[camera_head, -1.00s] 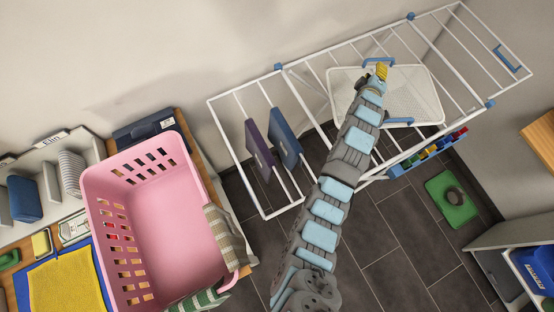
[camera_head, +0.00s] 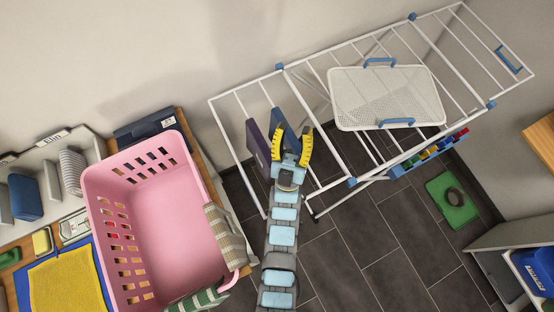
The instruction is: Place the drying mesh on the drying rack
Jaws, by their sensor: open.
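The drying mesh (camera_head: 385,97) is a white rectangular mesh panel with a blue handle on each long side. It lies flat across the bars of the right-hand section of the white drying rack (camera_head: 345,182). My gripper (camera_head: 278,137) has yellow-lined fingers spread open. It is at the left section of the rack, in front of the hanging blue cloth, well left of the mesh and apart from it. Its fingers hold nothing that I can see. My gripper partly hides the hanging cloths.
A purple cloth (camera_head: 257,148) and a blue cloth (camera_head: 283,127) hang on the rack's left bars. A pink basket (camera_head: 160,215) with cloths over its edge stands on the left counter. A green mat (camera_head: 452,200) and a bin of coloured items (camera_head: 428,152) are at the right.

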